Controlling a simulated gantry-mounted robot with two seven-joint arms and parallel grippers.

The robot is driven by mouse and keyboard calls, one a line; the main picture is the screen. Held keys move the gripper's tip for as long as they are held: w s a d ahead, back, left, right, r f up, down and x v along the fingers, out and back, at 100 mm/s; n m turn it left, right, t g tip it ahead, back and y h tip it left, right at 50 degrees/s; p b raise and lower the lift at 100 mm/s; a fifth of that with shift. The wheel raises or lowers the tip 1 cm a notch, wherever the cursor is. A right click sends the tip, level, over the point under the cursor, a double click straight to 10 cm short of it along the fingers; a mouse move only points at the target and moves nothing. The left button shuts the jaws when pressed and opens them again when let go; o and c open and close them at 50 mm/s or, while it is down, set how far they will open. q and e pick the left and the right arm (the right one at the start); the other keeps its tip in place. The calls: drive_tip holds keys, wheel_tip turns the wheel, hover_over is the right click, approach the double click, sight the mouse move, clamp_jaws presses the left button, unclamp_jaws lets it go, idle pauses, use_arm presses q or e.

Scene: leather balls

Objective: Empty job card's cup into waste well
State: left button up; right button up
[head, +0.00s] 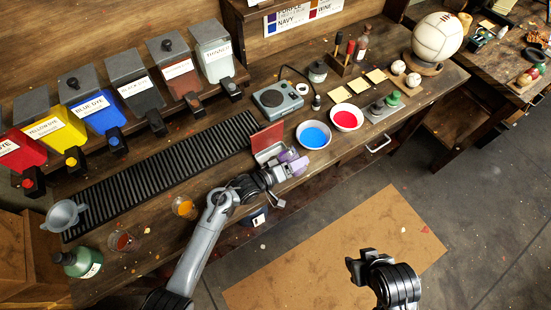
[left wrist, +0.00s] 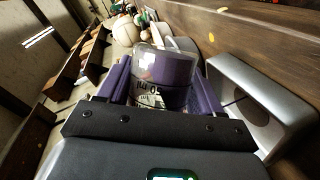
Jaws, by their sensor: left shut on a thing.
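My left gripper (head: 284,168) is shut on a clear cup with purple contents (left wrist: 165,75). The cup's printed marking faces the left wrist camera, and its purple (head: 289,156) shows between the fingers in the head view. I cannot tell how far it is tilted. A grey open box with a raised red lid (head: 266,138) stands right beside the held cup. A grey frame with a dark opening (left wrist: 262,100) is to the cup's right in the wrist view. A job card (head: 290,16) with colour names is on the back board. My right gripper (head: 368,268) hangs over the floor; its fingertips are unclear.
A cup of orange liquid (head: 185,207) and one of red (head: 123,242) stand near the front edge. A blue bowl (head: 314,135) and a red bowl (head: 346,118) are to the right. Several dye dispensers (head: 95,112) line the back behind a black ribbed strip (head: 160,178).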

use_arm(q)
drive_tip(key=shift+d, duration=0.1)
idle(0.3)
drive_tip(key=shift+n, duration=0.3)
drive_tip(key=shift+b, duration=0.3)
drive_tip(key=shift+w, duration=0.1)
drive_tip(key=shift+n, duration=0.3)
drive_tip(key=shift+f+h+b, duration=0.1)
drive_tip(key=shift+h+b, duration=0.2)
drive_tip(key=shift+b, duration=0.05)
